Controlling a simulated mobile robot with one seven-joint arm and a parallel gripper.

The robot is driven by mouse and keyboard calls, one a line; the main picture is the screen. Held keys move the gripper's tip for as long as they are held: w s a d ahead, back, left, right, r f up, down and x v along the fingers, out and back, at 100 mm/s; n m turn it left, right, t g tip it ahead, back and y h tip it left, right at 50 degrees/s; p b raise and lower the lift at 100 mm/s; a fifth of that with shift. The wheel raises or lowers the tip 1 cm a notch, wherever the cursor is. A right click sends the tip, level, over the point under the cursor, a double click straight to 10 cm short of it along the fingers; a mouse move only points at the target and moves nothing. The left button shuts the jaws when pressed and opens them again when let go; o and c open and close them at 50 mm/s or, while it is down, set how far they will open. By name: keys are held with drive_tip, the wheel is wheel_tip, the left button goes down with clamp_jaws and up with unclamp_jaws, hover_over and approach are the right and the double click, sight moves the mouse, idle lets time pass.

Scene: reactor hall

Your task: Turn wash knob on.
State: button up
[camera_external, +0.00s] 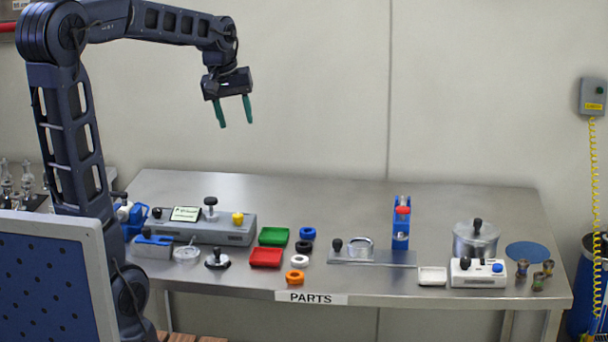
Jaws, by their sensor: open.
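My gripper (236,125) hangs high above the back left of the bench. Its two green fingers point down, apart and empty. It touches nothing. No knob carries a readable wash label, so I cannot tell which one is the wash knob. A white control box (478,281) at the right front carries a blue knob (497,268) and a black knob (465,263). A long grey unit (220,236) at the left carries a yellow knob (238,218), a black knob on a stem (210,202) and a small display (186,214). Knob settings are too small to read.
A steel pot (476,240) stands behind the white box, with small vials (538,281) to its right. Green (273,236) and red (265,257) trays and several coloured rings lie mid-bench. A blue stand (401,225) rises behind a metal plate (372,257). The back middle is clear.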

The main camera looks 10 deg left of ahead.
drive_tip(key=w+d+f+g, duration=0.1)
drive_tip(key=w+d, duration=0.2)
drive_tip(key=d, duration=0.5)
drive_tip(key=w+d+f, duration=0.2)
drive_tip(key=w+d, duration=0.1)
drive_tip(key=d, duration=0.5)
drive_tip(key=n+g+y, duration=0.1)
drive_tip(key=n+y, duration=0.1)
hover_over(466, 259)
wheel_tip(466, 259, down, 18)
drive_tip(key=r, duration=0.1)
wheel_tip(466, 259, down, 11)
drive_tip(key=shift+s+r, duration=0.1)
drive_tip(key=shift+r, duration=0.1)
drive_tip(key=c, duration=1)
